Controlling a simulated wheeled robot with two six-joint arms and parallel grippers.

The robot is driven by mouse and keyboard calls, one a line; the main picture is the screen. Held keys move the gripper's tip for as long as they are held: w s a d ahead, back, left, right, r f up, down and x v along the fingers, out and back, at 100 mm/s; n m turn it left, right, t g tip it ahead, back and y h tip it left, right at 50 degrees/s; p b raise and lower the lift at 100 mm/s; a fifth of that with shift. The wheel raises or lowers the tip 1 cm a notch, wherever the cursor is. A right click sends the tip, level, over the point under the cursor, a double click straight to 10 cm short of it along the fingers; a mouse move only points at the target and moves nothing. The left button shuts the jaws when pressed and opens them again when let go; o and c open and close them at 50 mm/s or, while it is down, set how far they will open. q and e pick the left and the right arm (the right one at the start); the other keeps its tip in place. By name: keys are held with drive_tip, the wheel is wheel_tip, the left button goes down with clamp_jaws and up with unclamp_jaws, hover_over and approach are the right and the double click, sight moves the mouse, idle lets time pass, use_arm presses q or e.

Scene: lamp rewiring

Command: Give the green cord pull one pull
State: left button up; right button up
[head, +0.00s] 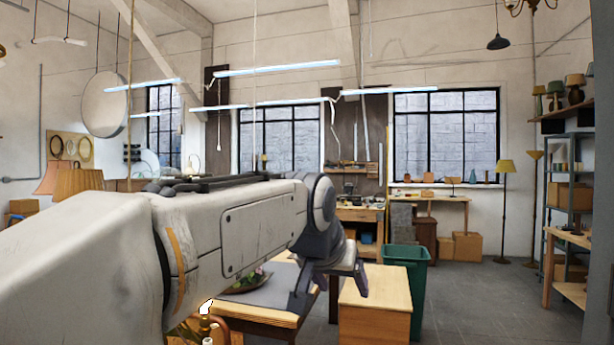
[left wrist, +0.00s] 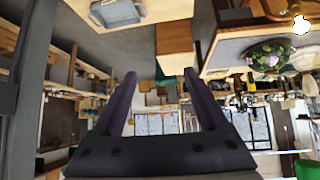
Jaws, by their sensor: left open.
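My left gripper (head: 330,284) hangs at the end of the white arm that crosses the head view, above the floor beside the workbench. In the left wrist view, its two dark fingers (left wrist: 160,76) stand wide apart with nothing between them. I cannot make out the green cord pull for certain in either view. A pale cord with a small white end (head: 219,147) hangs in front of the back wall. A bright green patch (left wrist: 306,169) shows at the lower right of the left wrist view; I cannot tell what it is. My right gripper is out of view.
A workbench (head: 287,318) carries a leafy-patterned shade (head: 247,281), partly hidden by my arm. A wooden box (head: 375,305) and a green bin (head: 405,262) stand to its right. Shelving (head: 570,180) lines the right wall. Open floor (head: 475,300) lies between.

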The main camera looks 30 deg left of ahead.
use_arm(q)
drive_tip(key=s+a+r+n+t+y, duration=0.1)
drive_tip(key=s+a+r+n+y, duration=0.15)
drive_tip(key=a+r, duration=0.6)
drive_tip(key=s+a+r+n+t+y, duration=0.1)
drive_tip(key=s+a+r+n+y, duration=0.2)
drive_tip(key=a+r, duration=0.6)
drive_tip(key=w+d+r+p+x, duration=0.1)
drive_tip(key=p+x, duration=0.2)
drive_tip(key=x, duration=0.7)
drive_tip(key=shift+w+a+r+y, duration=0.15)
drive_tip(key=shift+w+y, duration=0.2)
drive_tip(key=shift+w, duration=0.1)
drive_tip(key=shift+m, duration=0.25)
